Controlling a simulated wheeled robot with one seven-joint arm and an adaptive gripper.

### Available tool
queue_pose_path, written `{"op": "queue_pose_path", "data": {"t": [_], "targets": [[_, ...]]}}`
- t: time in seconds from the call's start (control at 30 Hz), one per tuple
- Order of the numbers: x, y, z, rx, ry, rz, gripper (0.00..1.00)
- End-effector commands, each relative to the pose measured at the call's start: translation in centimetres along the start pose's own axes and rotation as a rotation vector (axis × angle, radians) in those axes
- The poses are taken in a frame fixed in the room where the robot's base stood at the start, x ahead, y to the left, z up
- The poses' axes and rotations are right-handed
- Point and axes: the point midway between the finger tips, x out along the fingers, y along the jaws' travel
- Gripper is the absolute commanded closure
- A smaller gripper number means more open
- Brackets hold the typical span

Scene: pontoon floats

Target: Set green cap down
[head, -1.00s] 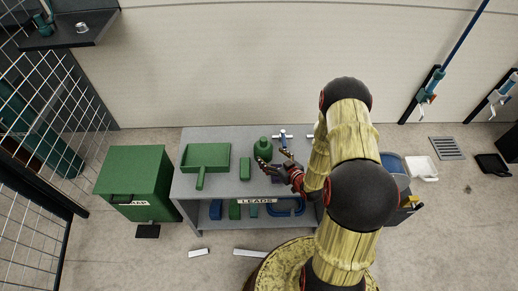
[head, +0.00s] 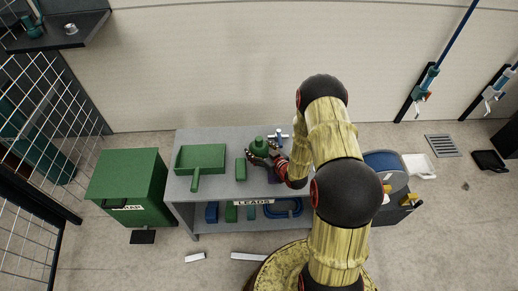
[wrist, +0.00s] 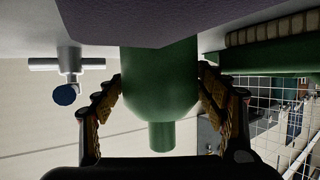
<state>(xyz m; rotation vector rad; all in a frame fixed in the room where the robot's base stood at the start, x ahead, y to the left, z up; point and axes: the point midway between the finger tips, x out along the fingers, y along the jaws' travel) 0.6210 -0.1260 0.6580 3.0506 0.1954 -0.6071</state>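The green cap (head: 259,145), a rounded body with a narrower knob on top, is upright at the grey bench, behind a dark purple block (head: 274,174). In the wrist view, which is upside down, the green cap (wrist: 160,85) lies between my gripper's two fingers (wrist: 160,90). The fingertips meet both its sides with no clear gap, so my gripper (head: 264,157) looks shut on it. The purple block (wrist: 150,20) hides the cap's base, so I cannot see its contact with the bench top.
A grey bench (head: 215,186) also holds a green dustpan-like tray (head: 200,157), a small green block (head: 240,169) and a metal valve with a blue part (head: 279,138) close behind the cap. A green bin (head: 125,185) stands left. Bare bench shows between the tray and block.

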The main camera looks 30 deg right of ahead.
Motion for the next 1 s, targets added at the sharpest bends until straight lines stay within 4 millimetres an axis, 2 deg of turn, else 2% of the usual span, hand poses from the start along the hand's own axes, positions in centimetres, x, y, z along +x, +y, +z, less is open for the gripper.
{"op": "queue_pose_path", "data": {"t": [0.73, 1.0], "targets": [[-0.01, 0.03, -0.04, 0.000, 0.001, 0.000, 0.74], [-0.18, 0.04, -0.48, -0.001, 0.001, 0.000, 0.74]]}}
